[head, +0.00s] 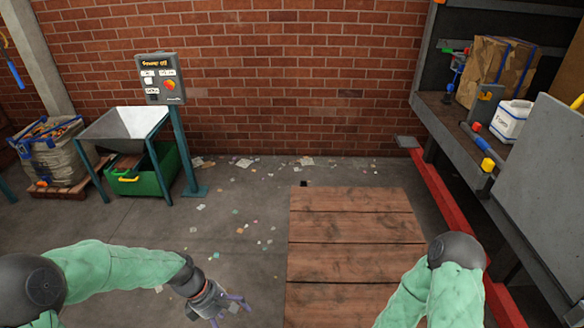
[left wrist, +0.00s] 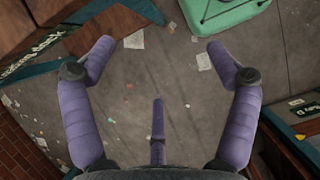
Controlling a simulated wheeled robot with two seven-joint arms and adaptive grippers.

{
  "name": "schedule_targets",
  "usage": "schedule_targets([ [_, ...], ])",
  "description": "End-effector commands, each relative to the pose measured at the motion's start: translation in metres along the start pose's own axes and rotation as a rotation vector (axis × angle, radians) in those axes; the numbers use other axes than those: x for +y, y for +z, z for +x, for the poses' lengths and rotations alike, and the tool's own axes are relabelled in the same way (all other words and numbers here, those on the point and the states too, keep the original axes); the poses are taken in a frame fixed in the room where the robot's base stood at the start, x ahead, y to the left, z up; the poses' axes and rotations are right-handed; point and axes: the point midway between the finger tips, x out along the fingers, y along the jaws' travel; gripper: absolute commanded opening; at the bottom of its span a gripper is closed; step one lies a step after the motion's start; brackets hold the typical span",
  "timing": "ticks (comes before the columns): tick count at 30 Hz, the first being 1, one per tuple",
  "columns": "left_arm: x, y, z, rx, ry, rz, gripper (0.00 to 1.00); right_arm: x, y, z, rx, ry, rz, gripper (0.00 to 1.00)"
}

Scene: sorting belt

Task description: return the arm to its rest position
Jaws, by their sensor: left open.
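My left arm comes in from the left in the head view, in a green sleeve. My left gripper (head: 236,305) hangs low over the floor, left of the wooden platform. In the left wrist view its purple fingers (left wrist: 160,62) are spread apart with nothing between them; only floor shows beyond. My right arm (head: 440,285) shows at the lower right of the head view, bent, over the platform's right edge. Its gripper is out of the frame.
A wooden plank platform (head: 345,240) lies in the middle. A steel hopper (head: 125,125) over a green bin (head: 140,180) and a sign post (head: 182,150) stand at the left. A red rail (head: 445,205) and a loaded shelf (head: 450,115) line the right. Scraps litter the floor.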

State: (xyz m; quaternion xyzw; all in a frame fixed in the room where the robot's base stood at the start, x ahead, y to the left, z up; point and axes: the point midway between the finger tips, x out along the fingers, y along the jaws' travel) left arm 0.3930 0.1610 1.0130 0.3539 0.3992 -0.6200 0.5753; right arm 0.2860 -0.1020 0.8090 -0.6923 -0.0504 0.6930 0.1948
Motion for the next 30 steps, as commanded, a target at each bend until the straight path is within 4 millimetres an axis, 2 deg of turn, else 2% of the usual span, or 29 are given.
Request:
schedule_targets([
  [8,-0.003,-0.019,0.062,0.032,0.008,0.214,0.87,0.005,-0.001,0.015,0.000,0.000,-0.002,0.40],
  [11,-0.007,-0.028,0.094,0.049,0.009,0.336,0.87,0.008,-0.001,0.023,0.000,0.000,-0.001,0.40],
  [18,-0.031,-0.052,0.191,0.100,0.013,0.755,0.87,0.017,-0.002,0.048,0.000,0.000,-0.001,0.40],
  [24,-0.059,-0.063,0.256,0.138,0.018,1.110,0.87,0.023,-0.002,0.066,0.000,0.000,-0.001,0.40],
  [27,-0.070,-0.065,0.276,0.154,0.022,1.243,0.87,0.025,-0.003,0.071,0.000,0.000,-0.001,0.40],
  [30,-0.077,-0.066,0.287,0.166,0.026,1.332,0.87,0.026,-0.003,0.075,0.000,0.000,-0.001,0.40],
])
